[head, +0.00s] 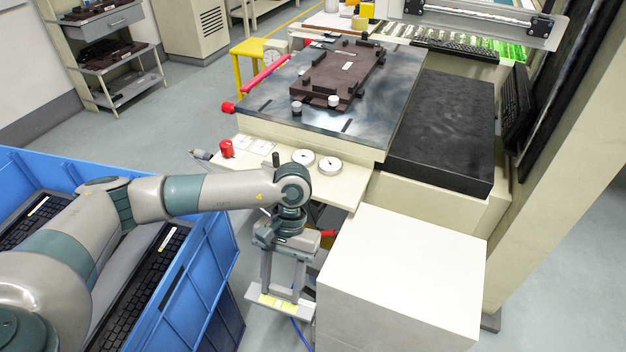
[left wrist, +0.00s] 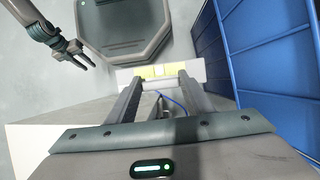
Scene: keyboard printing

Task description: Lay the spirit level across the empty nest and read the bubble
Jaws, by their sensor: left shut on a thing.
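The spirit level (head: 280,304), a pale bar with yellow-green parts, is held below my left gripper (head: 285,288). The gripper points down and is shut on it, in front of the machine and beside the blue crate. In the left wrist view the level (left wrist: 140,75) lies crosswise at the fingertips (left wrist: 162,80); its bubble cannot be read. The nest (head: 325,75), a dark brown plate with raised blocks, is on the machine's metal table, well above and behind the gripper. No keyboard is in it. My right gripper (left wrist: 82,55) shows small in the left wrist view, fingers apart and empty.
A blue crate (head: 212,262) with keyboards stands at the left. A white box-shaped cabinet (head: 405,270) is just right of the gripper. A ledge with a red knob (head: 227,148) and round dials (head: 329,165) juts out below the metal table (head: 270,120).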

